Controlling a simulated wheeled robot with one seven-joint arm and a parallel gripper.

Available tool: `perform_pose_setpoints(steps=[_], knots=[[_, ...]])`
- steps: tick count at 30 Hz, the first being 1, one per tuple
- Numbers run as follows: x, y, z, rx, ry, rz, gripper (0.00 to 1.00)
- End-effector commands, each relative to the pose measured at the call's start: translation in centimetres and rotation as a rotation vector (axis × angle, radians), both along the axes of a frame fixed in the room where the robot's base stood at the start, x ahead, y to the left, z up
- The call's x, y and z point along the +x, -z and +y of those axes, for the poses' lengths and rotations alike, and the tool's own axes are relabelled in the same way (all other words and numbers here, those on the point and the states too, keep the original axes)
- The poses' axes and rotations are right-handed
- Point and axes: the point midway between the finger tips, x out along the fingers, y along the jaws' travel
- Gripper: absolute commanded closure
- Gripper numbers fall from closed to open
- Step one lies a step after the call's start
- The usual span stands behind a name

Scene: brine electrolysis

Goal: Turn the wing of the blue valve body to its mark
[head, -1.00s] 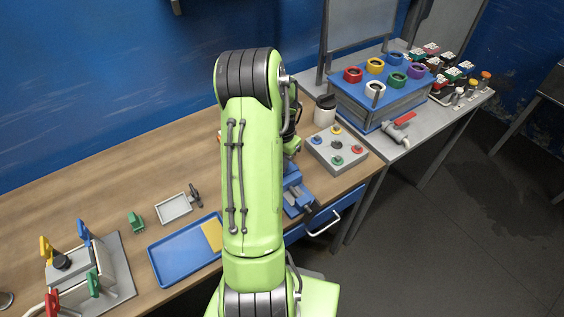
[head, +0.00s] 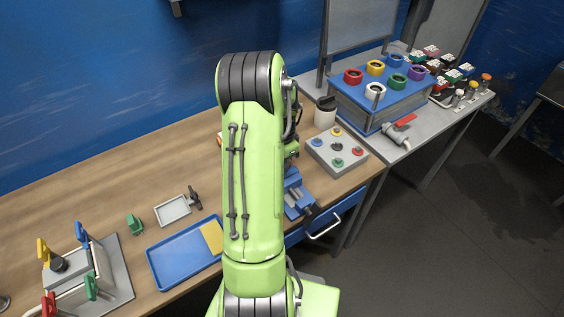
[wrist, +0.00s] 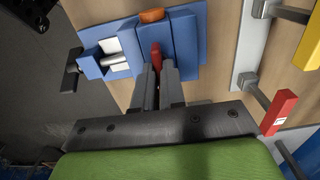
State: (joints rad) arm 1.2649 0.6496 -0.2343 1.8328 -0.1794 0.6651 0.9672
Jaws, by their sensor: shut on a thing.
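In the wrist view, a blue clamp-like assembly (wrist: 185,40) lies on the wooden table, with a silver cylinder and a dark cross handle at its left. A narrow red wing-like piece (wrist: 155,54) stands in its middle, with an orange piece (wrist: 151,15) beyond it. I cannot tell which blue part is the valve body, and I make out no mark. My gripper (wrist: 157,72) is shut on the red piece, one dark finger on each side. In the head view the blue assembly (head: 296,196) shows partly beside my arm, which hides my gripper.
In the wrist view, a red block (wrist: 280,112) and a yellow block (wrist: 300,28) on rods stand close at the right. In the head view, a blue tray (head: 172,262) lies left of my arm, and a grey knob panel (head: 325,156) stands behind the blue assembly.

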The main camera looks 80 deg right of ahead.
Motion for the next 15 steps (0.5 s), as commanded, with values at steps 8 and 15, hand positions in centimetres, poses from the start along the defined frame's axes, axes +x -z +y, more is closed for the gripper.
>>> perform_pose_setpoints(steps=[8, 15], knots=[[0.0, -0.05, -0.06, -0.003, 0.0, 0.0, 0.72], [0.0, -0.02, -0.03, -0.001, -0.001, 0.0, 0.64]])
